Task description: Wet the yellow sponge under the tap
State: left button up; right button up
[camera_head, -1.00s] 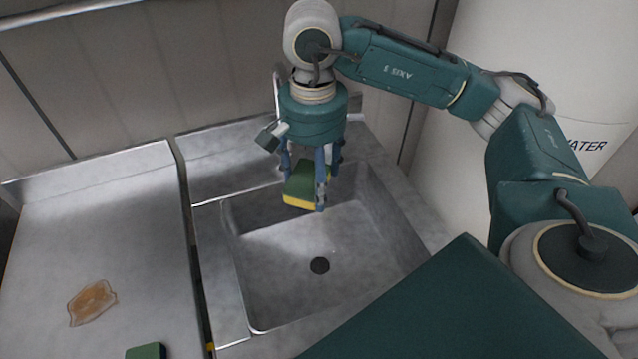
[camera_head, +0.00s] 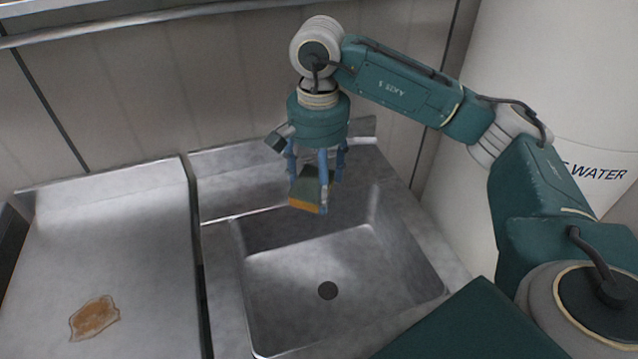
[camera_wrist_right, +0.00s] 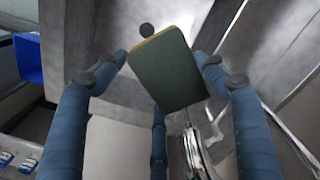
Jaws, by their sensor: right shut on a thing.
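My right gripper (camera_head: 320,185) is shut on a sponge (camera_head: 306,188) with a dark green top and an orange-yellow lower layer. It holds it tilted above the back of the metal sink (camera_head: 300,275), clear of the bottom. In the right wrist view the green face of the sponge (camera_wrist_right: 168,75) sits between the blue fingers, with a thin yellow edge showing. A shiny chrome piece, probably the tap (camera_wrist_right: 195,150), is just below it there. In the head view the tap is hidden behind the gripper. No water stream is clearly visible. My left gripper is out of view.
A metal counter (camera_head: 110,235) with a brown stain (camera_head: 95,318) lies left of the sink. A white tank marked WATER (camera_head: 590,120) stands at the right. A blue container (camera_wrist_right: 28,57) shows in the right wrist view.

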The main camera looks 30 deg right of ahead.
jog(key=shift+s+a+b, duration=0.25)
jog(key=shift+s+a, duration=0.2)
jog(key=shift+s, duration=0.8)
jog(key=shift+s+a+b, duration=0.25)
jog(key=shift+s+a, duration=0.15)
jog(key=shift+s, duration=0.9)
jog(key=shift+s+a+b, duration=0.25)
jog(key=shift+s+a, duration=0.2)
jog(key=shift+s, duration=0.8)
jog(key=shift+c, duration=0.3)
jog(key=s+a+r+p, duration=0.1)
jog(key=s+r+p, duration=0.1)
jog(key=s+r, duration=0.2)
jog(key=shift+s+a, duration=0.3)
jog(key=shift+s, duration=0.1)
